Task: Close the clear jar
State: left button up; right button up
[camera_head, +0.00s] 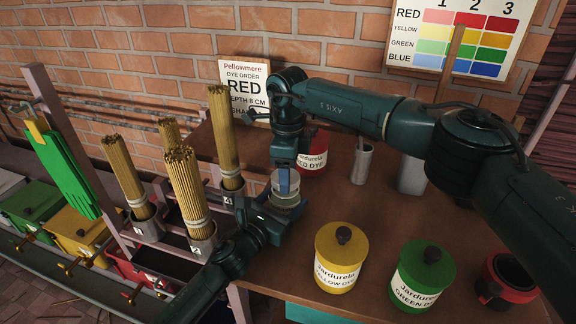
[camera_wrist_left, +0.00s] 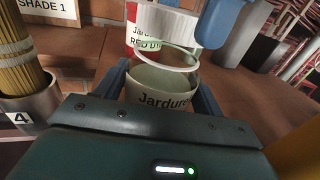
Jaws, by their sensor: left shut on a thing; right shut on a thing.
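The clear jar (camera_head: 287,201) stands on the brown table. In the left wrist view its pale labelled body (camera_wrist_left: 160,98) sits between the blue fingers of my left gripper (camera_wrist_left: 162,92), which is shut on it. In the head view my left gripper (camera_head: 277,208) reaches the jar from the lower left. My right gripper (camera_head: 285,178) points down from above and is shut on the clear lid (camera_wrist_left: 168,52). The lid is over the jar's mouth and looks slightly tilted in the left wrist view. Whether it touches the rim I cannot tell.
A red dye jar (camera_head: 312,160) stands close behind. Yellow (camera_head: 342,262) and green (camera_head: 421,281) dye jars and an open red pot (camera_head: 505,283) stand front right. A grey cup (camera_head: 361,163) is at the back. Numbered holders with incense sticks (camera_head: 186,185) are left.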

jog(key=shift+f, duration=0.55)
dwell(0.5)
